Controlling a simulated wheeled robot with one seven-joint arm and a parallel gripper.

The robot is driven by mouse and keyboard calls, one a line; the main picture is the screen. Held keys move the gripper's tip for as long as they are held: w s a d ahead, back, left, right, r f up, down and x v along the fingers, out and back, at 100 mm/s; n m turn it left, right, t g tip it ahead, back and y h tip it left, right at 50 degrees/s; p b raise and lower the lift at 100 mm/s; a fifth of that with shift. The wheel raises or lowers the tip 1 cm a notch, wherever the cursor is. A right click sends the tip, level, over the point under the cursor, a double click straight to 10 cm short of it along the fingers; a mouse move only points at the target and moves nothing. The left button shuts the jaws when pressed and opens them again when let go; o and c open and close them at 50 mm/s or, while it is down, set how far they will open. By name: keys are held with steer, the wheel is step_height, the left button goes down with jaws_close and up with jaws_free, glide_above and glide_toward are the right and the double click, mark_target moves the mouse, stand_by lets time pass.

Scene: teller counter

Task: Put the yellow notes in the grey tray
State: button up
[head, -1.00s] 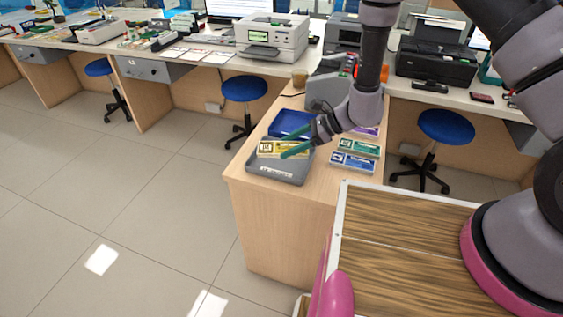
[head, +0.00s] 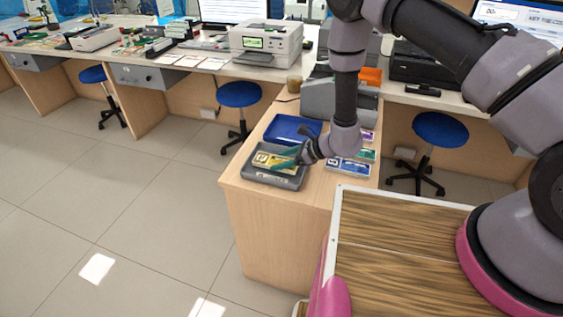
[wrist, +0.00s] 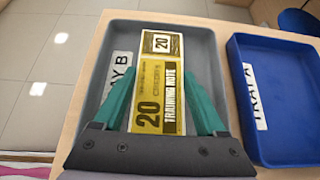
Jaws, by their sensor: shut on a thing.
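The yellow notes (head: 273,162) are a flat bundle marked "20" and "TRAINING NOTE". My gripper (head: 285,160) has its green fingers on both sides of the bundle and is shut on it. In the wrist view the notes (wrist: 160,85) lie lengthwise between the fingers (wrist: 158,95), over the grey tray (wrist: 202,50). In the head view the notes are within the outline of the grey tray (head: 268,180), at or just above its floor; whether they touch it I cannot tell. The tray is labelled "TRAY B", partly hidden by a finger.
A blue tray (wrist: 268,140), labelled "TRAY A", stands right beside the grey tray. It also shows behind it in the head view (head: 290,127). Blue notes (head: 350,168) and green notes (head: 366,155) lie right of my gripper. A grey machine (head: 318,98) stands behind.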

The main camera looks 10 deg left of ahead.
steer(key=shift+f, duration=0.35)
steer(key=shift+f, duration=0.2)
steer(key=o, duration=1.4)
steer(key=shift+o, duration=0.2)
steer(key=shift+r, duration=0.1)
steer(key=shift+d+r, duration=0.1)
steer(key=shift+r, duration=0.1)
steer(key=v, duration=1.1)
steer(key=shift+d+r, duration=0.15)
steer(key=shift+d, duration=0.15)
